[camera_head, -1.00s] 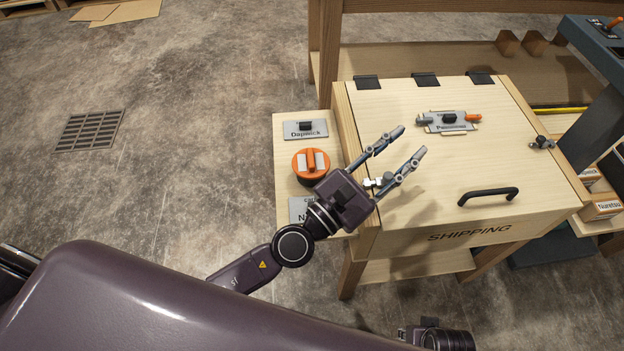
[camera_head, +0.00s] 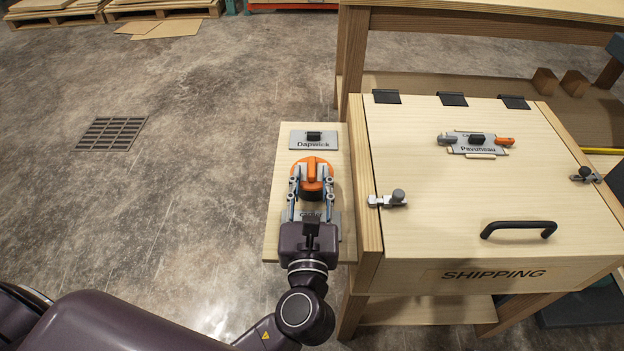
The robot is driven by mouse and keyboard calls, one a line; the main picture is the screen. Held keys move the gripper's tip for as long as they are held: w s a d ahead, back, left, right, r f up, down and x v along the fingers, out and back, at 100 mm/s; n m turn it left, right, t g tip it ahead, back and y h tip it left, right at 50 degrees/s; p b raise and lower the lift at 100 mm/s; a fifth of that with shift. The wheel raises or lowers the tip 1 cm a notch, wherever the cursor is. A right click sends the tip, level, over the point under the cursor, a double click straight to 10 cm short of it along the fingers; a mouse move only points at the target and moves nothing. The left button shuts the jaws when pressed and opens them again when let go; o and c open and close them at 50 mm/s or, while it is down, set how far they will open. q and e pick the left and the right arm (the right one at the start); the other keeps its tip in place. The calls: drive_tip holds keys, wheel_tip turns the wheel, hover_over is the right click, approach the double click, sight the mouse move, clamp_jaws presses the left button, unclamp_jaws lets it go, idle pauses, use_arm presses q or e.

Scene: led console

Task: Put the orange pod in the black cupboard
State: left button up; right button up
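An orange round piece with a raised orange bar across its top (camera_head: 312,165), which looks like the orange pod, stands on a pale wooden side board (camera_head: 275,215). My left gripper (camera_head: 311,184) reaches over the board from the front. Its two fingers are apart, one on each side of the orange piece's near part, with a gap to the raised bar. I cannot tell whether the fingers touch its rim. My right gripper is not in view. No black cupboard shows.
A wooden SHIPPING box (camera_head: 420,235) with a closed lid, black handle (camera_head: 518,229) and latches (camera_head: 388,199) stands right of the side board. A grey Dapwick plate (camera_head: 313,140) lies behind the orange piece. Open concrete floor lies to the left.

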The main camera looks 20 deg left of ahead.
sight(312, 157)
use_arm(q)
drive_tip(key=x, duration=0.3)
drive_tip(key=shift+w, duration=0.2)
drive_tip(key=shift+c, duration=0.3)
clamp_jaws()
